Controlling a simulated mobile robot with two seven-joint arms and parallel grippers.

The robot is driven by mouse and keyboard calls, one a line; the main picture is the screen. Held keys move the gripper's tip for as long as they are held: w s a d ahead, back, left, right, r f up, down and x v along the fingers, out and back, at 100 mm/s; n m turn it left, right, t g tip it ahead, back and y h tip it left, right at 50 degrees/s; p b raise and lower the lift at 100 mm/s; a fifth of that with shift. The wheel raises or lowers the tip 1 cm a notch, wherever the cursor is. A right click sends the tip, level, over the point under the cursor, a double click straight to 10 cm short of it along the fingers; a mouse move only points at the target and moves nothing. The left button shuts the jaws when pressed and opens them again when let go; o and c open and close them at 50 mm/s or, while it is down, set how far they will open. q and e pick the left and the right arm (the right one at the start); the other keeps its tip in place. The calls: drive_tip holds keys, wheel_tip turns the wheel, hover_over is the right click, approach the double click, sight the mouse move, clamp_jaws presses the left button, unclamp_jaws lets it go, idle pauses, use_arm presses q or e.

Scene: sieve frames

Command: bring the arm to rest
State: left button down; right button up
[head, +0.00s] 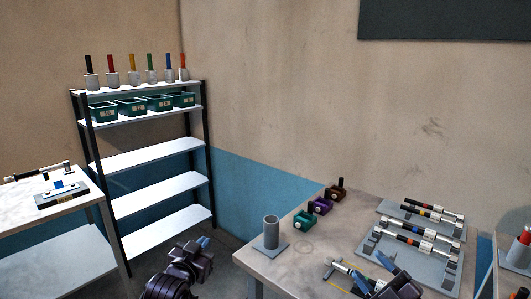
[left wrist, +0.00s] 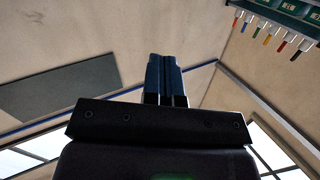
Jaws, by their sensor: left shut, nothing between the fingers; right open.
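My left gripper (head: 205,242) is at the bottom of the head view, left of the table, with its blue fingers raised. In the left wrist view its two fingers (left wrist: 163,62) stand side by side, shut, with nothing between them. My right gripper (head: 374,272) is at the bottom right, over the table. Its blue fingers are apart, near a grey and yellow tool-like part (head: 342,268) in front of the rack. I cannot tell whether they touch this part.
The table (head: 258,262) carries a grey upright tube (head: 271,231), several small coloured blocks (head: 320,205) and racks with cylindrical pieces (head: 412,239). A shelf (head: 152,192) with bins and coloured-handled pieces stands behind. Another table (head: 60,225) is at left. Floor shows between the tables.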

use_arm(q)
drive_tip(key=s+a+f+n+y+p, duration=0.1)
drive_tip(key=s+a+f+y, duration=0.25)
drive_tip(key=a, duration=0.65)
drive_tip(key=s+a+f+n+g, duration=0.1)
drive_tip(key=s+f, duration=0.5)
drive_tip(key=s, duration=0.3)
drive_tip(key=s+a+f+n+g+b, duration=0.1)
drive_tip(key=s+f+g, duration=0.1)
drive_tip(key=s+f, duration=0.5)
drive_tip(key=s+a+f+n+g+b, duration=0.1)
drive_tip(key=s+f+g, duration=0.1)
drive_tip(key=s+f, duration=0.5)
drive_tip(key=s+y, duration=0.1)
drive_tip(key=s, duration=0.5)
drive_tip(key=shift+a, duration=0.15)
use_arm(e)
drive_tip(key=s+d+f+m+g+h, duration=0.2)
drive_tip(key=s+f+m+h, duration=0.4)
drive_tip(key=f, duration=0.7)
drive_tip(key=s+d+f+m+g+h, duration=0.1)
drive_tip(key=s+f+m+g+h, duration=0.3)
drive_tip(key=s+f+m, duration=0.6)
drive_tip(key=s+f+h, duration=0.1)
drive_tip(key=s+f, duration=0.2)
drive_tip(key=s, duration=0.2)
drive_tip(key=shift+d+f+g+h, duration=0.15)
drive_tip(key=shift+d+g+h, duration=0.2)
drive_tip(key=shift+g+h, duration=0.05)
drive_tip(key=shift+f, duration=0.15)
